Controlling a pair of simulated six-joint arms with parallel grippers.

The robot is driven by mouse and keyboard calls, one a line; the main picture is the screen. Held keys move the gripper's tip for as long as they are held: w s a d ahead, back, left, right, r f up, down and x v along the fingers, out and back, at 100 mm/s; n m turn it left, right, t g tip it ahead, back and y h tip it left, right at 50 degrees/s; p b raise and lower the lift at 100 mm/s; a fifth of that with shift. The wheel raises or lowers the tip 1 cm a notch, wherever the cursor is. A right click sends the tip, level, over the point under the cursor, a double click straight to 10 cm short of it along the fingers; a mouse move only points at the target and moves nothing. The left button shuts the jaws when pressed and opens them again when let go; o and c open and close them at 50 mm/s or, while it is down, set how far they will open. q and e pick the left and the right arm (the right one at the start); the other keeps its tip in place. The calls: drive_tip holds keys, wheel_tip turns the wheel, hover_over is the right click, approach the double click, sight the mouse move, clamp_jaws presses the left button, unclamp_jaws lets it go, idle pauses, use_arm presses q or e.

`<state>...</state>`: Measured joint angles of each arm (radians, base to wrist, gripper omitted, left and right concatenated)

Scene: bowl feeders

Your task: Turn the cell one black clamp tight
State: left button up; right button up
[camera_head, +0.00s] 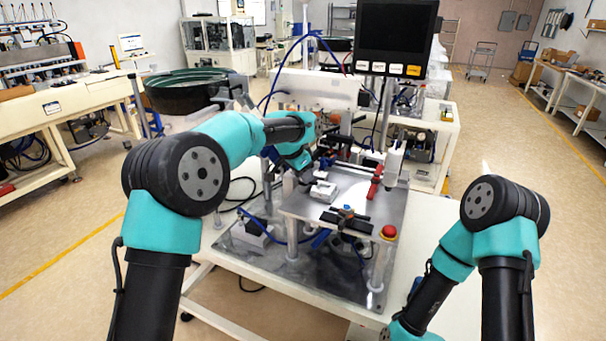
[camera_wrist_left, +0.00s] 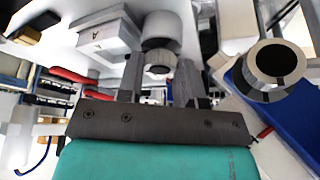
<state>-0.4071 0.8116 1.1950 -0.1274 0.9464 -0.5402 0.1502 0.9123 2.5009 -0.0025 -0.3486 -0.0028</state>
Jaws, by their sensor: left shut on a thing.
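My left arm reaches from the left over the steel fixture plate (camera_head: 365,203). My left gripper (camera_head: 322,165) is small and partly hidden by its own wrist at the plate's back left edge. In the left wrist view its two grey fingers are shut on a round grey knob (camera_wrist_left: 158,61), in front of a larger grey cylinder (camera_wrist_left: 166,28). I cannot tell for sure whether this knob belongs to the black clamp. My right arm is low at the right; its gripper is not in view.
A white block (camera_head: 323,191) sits on the plate, with red handles (camera_head: 375,182) to its right. A black bar (camera_head: 345,219) and a red button (camera_head: 389,232) are near the front. A monitor (camera_head: 395,30) stands behind. In the left wrist view a dark ring (camera_wrist_left: 276,63) is close by.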

use_arm(q)
drive_tip(key=o, duration=0.9)
drive_tip(key=v, duration=1.7)
drive_tip(key=shift+r, duration=0.25)
